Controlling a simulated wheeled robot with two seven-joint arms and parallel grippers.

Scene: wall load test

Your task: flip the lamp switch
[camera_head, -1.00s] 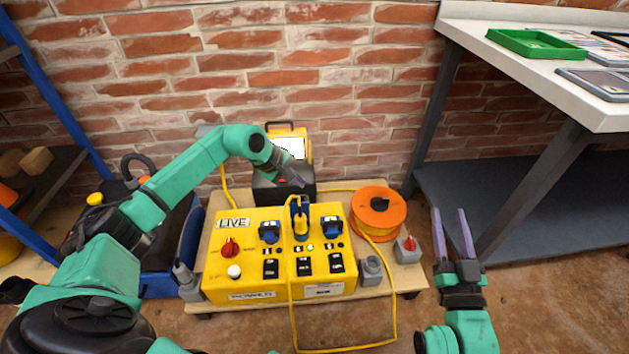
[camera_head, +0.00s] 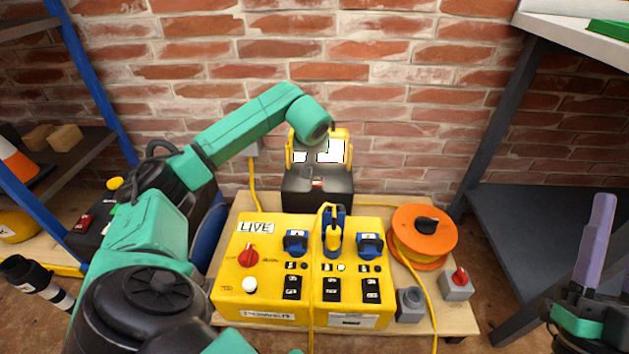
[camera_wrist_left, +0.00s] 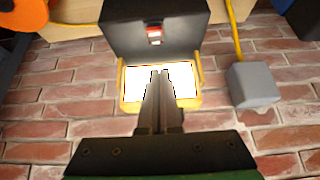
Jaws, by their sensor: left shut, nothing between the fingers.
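The lamp is a yellow-framed light (camera_head: 338,150) with a bright white face on a black box (camera_head: 318,205). Its small red and white switch (camera_head: 317,182) is on the box's front. In the left wrist view the lit face (camera_wrist_left: 186,84) lies behind my left gripper (camera_wrist_left: 160,74), which is shut and empty. The switch (camera_wrist_left: 154,35) shows above the fingertips there, apart from them. In the head view my left wrist covers part of the lamp, and its fingers are hidden. My right gripper (camera_head: 610,240) is at the right edge, open, empty and partly cut off.
A yellow power box (camera_head: 262,285) marked LIVE, with plugs and switches, stands in front of the lamp. An orange cable reel (camera_head: 425,225) and a grey box with a red knob (camera_head: 457,284) are at right. A grey wall box (camera_wrist_left: 252,84) is beside the lamp.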

